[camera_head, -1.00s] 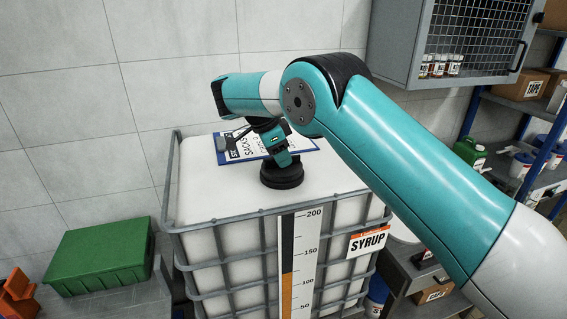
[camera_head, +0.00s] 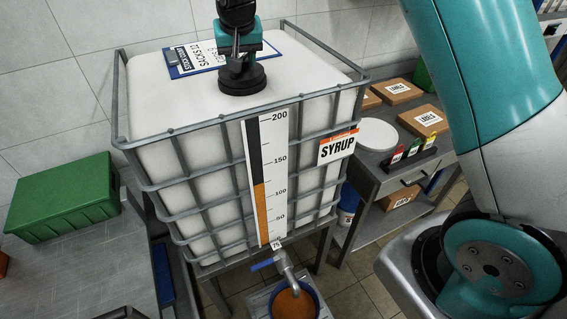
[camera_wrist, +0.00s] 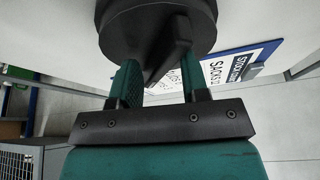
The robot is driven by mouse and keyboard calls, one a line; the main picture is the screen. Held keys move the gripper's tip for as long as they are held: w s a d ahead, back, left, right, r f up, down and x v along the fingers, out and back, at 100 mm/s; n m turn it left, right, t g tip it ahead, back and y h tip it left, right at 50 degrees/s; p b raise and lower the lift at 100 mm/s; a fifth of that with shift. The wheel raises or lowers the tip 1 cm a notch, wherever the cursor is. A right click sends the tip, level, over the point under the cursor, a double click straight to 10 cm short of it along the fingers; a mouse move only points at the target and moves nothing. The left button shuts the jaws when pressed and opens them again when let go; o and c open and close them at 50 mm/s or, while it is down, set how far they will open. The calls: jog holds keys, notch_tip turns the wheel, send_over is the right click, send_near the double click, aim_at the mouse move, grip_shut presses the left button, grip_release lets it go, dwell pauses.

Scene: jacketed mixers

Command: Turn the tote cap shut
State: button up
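The tote (camera_head: 190,95) is a white tank in a grey cage with a SYRUP sign (camera_head: 338,147) and a level scale (camera_head: 268,175). Its black round cap (camera_head: 243,82) lies on the top face; it also fills the top of the wrist view (camera_wrist: 150,28). My gripper (camera_head: 240,62) points down onto the cap. In the wrist view my gripper (camera_wrist: 160,80) has its fingers apart, on either side of the cap's raised bar (camera_wrist: 172,55). The bar runs slantwise between them, with light gaps beside it. Whether a finger touches it is unclear.
A clipboard (camera_head: 182,69) lies on the tote behind the cap. Below the tote, a tap (camera_head: 283,262) stands over a bucket (camera_head: 293,303) of orange liquid. A green box (camera_head: 62,200) is at left. A side table with cartons (camera_head: 420,119) is at right.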

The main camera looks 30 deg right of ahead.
jog(key=shift+d+r+n+y+p, duration=0.15)
jog(key=shift+n+y+p, duration=0.1)
jog(key=shift+n, duration=0.25)
jog(key=shift+r+n+y+p, duration=0.1)
jog(key=shift+n+y, duration=0.15)
jog(key=shift+n, duration=0.25)
jog(key=shift+s+r+b, duration=0.15)
jog(key=shift+r+b, duration=0.15)
jog(key=shift+b, duration=0.35)
jog(key=b+v, duration=0.5)
jog(key=v, duration=1.1)
jog(key=s+a+f+n+g+y+b, duration=0.1)
jog(key=s+a+f+n+b, duration=0.1)
jog(key=s+f, duration=0.8)
jog(key=s+a+f+n+g+y+b, duration=0.1)
jog(key=s+f+n+b, duration=0.3)
jog(key=s+f, duration=0.6)
jog(key=s+g+y+b, duration=0.1)
jog(key=s, duration=0.3)
jog(key=shift+s+a+f, duration=0.2)
jog(key=shift+a+f, duration=0.05)
jog(key=shift+a, duration=0.15)
